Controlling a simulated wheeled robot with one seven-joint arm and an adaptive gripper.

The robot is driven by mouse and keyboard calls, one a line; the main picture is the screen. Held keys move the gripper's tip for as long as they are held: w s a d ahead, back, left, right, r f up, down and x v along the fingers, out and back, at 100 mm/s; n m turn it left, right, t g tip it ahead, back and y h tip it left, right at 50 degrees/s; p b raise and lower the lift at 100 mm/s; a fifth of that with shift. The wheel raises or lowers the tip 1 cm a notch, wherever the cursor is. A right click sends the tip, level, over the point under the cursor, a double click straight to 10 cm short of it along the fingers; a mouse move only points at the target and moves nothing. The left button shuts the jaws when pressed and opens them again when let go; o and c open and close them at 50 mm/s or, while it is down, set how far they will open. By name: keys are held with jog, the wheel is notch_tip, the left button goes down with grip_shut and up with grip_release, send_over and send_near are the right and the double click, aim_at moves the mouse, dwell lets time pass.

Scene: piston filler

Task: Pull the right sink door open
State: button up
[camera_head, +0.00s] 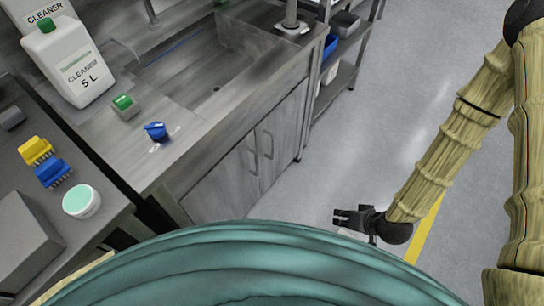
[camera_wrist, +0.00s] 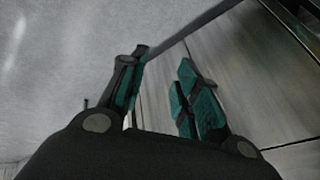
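The sink cabinet has two grey doors side by side in the head view, both looking shut. The right sink door (camera_head: 285,130) has a thin vertical bar handle (camera_head: 268,144) near its left edge. The left door (camera_head: 232,178) has a similar handle (camera_head: 253,161). My gripper (camera_head: 336,218) is low over the floor, to the right of and apart from the doors, with its fingers pointing left. In the wrist view my gripper (camera_wrist: 162,64) is open and empty. Grey cabinet panels (camera_wrist: 245,85) show behind its right finger; I cannot make out a handle there.
A shelf rack (camera_head: 335,85) stands beyond the cabinet. The floor (camera_head: 390,125) right of the cabinet is clear.

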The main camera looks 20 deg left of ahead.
jog(key=w+a+f+n+t+y+b, duration=0.2)
jog(key=w+a+f+n+y+b, duration=0.25)
jog(key=w+a+b, duration=0.75)
notch_tip(320, 180, up, 3)
jog(key=n+g+y+b, duration=0.3)
jog(key=n+y+b, duration=0.6)
jog(key=b, duration=1.6)
send_over(273, 158)
jog(key=shift+w+a+h, duration=0.2)
jog(key=shift+w+h, duration=0.05)
jog(key=shift+w, duration=0.05)
grip_shut()
